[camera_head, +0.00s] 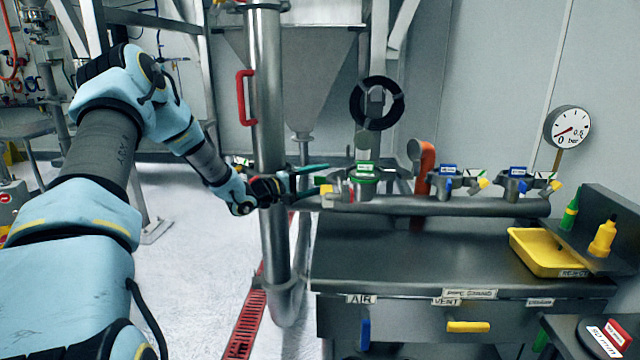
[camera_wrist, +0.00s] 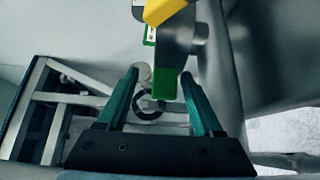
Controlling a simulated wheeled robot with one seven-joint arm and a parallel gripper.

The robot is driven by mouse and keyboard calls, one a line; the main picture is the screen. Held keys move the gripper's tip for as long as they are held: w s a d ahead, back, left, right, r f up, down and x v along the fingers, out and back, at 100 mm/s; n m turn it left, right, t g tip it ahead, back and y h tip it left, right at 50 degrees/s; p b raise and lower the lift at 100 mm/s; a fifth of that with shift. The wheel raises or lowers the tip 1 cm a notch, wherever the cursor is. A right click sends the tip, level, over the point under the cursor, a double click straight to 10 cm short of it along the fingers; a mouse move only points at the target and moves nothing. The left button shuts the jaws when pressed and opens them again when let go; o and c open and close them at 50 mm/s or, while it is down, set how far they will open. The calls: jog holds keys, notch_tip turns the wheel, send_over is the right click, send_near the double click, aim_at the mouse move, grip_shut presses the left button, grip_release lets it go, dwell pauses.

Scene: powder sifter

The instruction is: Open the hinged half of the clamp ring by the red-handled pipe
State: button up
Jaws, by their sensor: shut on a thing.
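The red-handled pipe (camera_head: 265,130) stands upright left of the bench, its red handle (camera_head: 245,97) on its left side. The clamp ring (camera_head: 364,184), with a green label on top, sits at the left end of the horizontal pipe. My gripper (camera_head: 322,180) reaches past the red-handled pipe to the clamp's left side. In the wrist view, a green tab (camera_wrist: 165,86) on a grey metal part lies between my teal fingers (camera_wrist: 160,76). My gripper is shut on this tab, which seems to belong to the clamp's hinged half. A yellow piece (camera_wrist: 163,10) shows above it. The exact contact is hard to see.
A yellow tray (camera_head: 520,248) and bottles (camera_head: 603,238) are at the bench's right. The bench top's middle is clear.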

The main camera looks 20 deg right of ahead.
jog(key=shift+o, duration=0.6)
jog(key=shift+r, duration=0.1)
jog(key=shift+s, duration=0.1)
jog(key=shift+f, duration=0.25)
jog(key=shift+a+f, duration=0.1)
jog(key=shift+a, duration=0.1)
jog(key=s+a+b, duration=0.2)
jog(key=a+b, duration=0.1)
jog(key=a, duration=0.7)
jog(key=shift+c, duration=0.2)
